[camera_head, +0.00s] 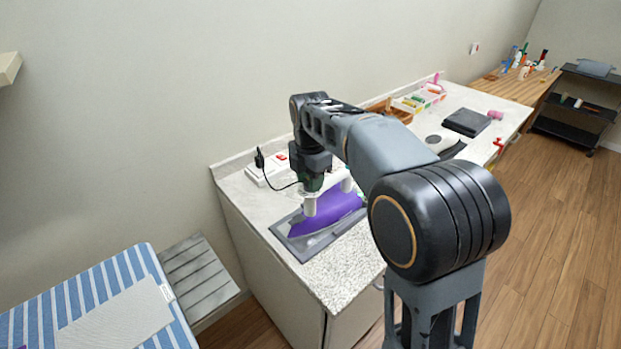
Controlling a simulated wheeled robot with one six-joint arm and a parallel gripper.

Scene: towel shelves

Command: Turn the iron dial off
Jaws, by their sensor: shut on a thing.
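The iron (326,211) has a purple body and white upper parts. It rests flat on a grey mat (298,246) on the speckled counter, its tip towards the left. My gripper (312,187) points down onto the iron's white upper part and is shut on it. The dial cannot be made out; the gripper and arm cover that area. My arm also hides part of the iron's right side.
A white power strip (265,170) with a black plug and cord stands against the wall, left of the gripper. A striped ironing board (95,300) is at lower left.

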